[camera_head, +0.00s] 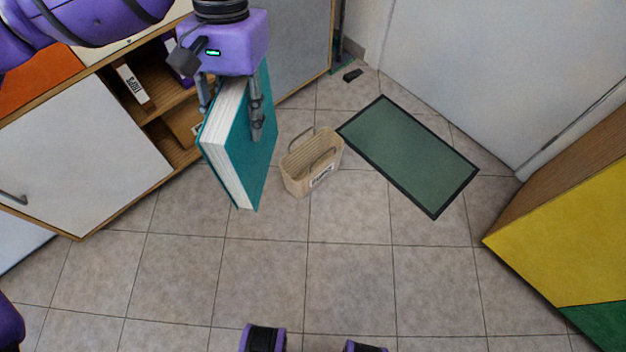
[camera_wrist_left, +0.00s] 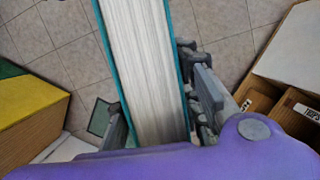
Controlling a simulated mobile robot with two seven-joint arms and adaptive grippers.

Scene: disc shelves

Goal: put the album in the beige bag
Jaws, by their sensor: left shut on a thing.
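The album (camera_head: 262,160) is a thick teal book with white page edges. It hangs upright in the air, left of the bag in the head view. My left gripper (camera_head: 231,105) is shut on it from above, with a finger on each cover. In the left wrist view the album (camera_wrist_left: 145,60) runs between the fingers of my left gripper (camera_wrist_left: 158,115). The beige bag (camera_head: 300,175) stands on the tiled floor with its handles up and a dark-lettered label on its front. My right gripper is not in view.
A wooden cabinet with a white door (camera_head: 85,160) and open shelves stands at the left. A green mat (camera_head: 408,155) lies right of the bag. A yellow and green cabinet (camera_head: 570,235) stands at the right. The floor in front is clear.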

